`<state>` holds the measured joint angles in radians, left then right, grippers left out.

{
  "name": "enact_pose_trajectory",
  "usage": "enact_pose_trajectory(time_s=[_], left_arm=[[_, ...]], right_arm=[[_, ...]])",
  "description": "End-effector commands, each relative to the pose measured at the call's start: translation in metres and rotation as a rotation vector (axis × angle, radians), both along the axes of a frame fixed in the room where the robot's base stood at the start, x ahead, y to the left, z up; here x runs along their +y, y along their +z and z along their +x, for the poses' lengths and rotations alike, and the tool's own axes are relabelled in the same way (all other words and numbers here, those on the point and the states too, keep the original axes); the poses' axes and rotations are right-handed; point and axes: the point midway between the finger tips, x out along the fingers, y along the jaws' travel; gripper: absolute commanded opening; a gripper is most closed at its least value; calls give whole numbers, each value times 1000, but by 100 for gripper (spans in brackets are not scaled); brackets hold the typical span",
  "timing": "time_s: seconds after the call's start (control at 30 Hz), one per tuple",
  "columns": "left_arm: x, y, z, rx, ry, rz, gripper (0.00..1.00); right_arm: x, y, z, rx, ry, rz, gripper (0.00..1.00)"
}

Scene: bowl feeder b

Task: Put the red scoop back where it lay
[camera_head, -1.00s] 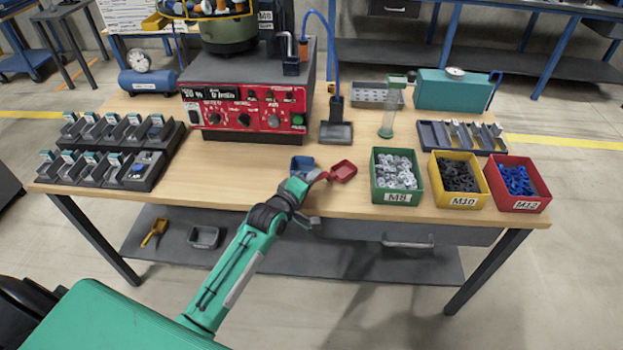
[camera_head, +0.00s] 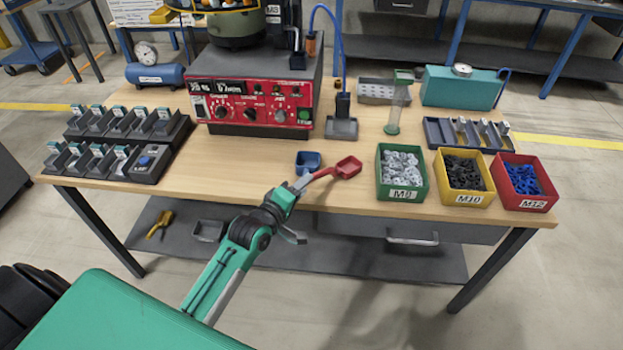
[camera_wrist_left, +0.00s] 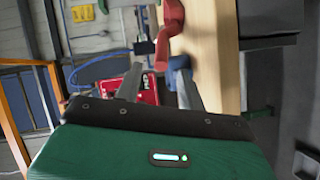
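The red scoop (camera_head: 347,167) lies near the front edge of the wooden table (camera_head: 240,185), its handle pointing left toward my left gripper. My left gripper (camera_head: 300,212) is open, its fingers spread wide just off the table's front edge. In the left wrist view the scoop's red handle (camera_wrist_left: 163,52) shows beyond the gap between the fingers (camera_wrist_left: 158,85), and nothing is gripped. Whether a fingertip still touches the handle is hard to tell. My right gripper is not in view.
A blue scoop (camera_head: 308,161) lies just left of the red one. Green (camera_head: 402,193), yellow (camera_head: 462,198) and red (camera_head: 524,203) bins stand to the right. A red control box (camera_head: 250,115) is behind. Bare tabletop lies left of the blue scoop.

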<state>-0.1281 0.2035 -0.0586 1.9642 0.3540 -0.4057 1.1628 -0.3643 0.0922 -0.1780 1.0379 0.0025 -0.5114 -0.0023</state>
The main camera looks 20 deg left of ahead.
Motion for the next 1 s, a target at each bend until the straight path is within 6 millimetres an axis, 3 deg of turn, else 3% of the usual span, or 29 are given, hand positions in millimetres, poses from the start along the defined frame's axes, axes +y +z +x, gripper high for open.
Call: enact_pose_trajectory(time_s=[0.1, 0.3, 0.57, 0.67, 0.77, 0.87, 1.0], left_arm=[[3, 3, -20, 1, -1, 0, 40], [8, 6, -40, 1, 0, 1, 40], [9, 7, -45, 0, -1, 1, 40], [9, -1, -45, 14, -1, 15, 40], [10, -40, -47, 75, -5, 91, 40], [11, -116, -59, 194, -35, 248, 40], [9, -247, -106, 407, -157, 531, 40]], right_arm=[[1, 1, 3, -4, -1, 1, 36], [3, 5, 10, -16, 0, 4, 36], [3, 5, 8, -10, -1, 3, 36], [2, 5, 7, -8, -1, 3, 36], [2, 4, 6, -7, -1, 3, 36], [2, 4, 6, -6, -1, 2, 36], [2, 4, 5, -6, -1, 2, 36]])
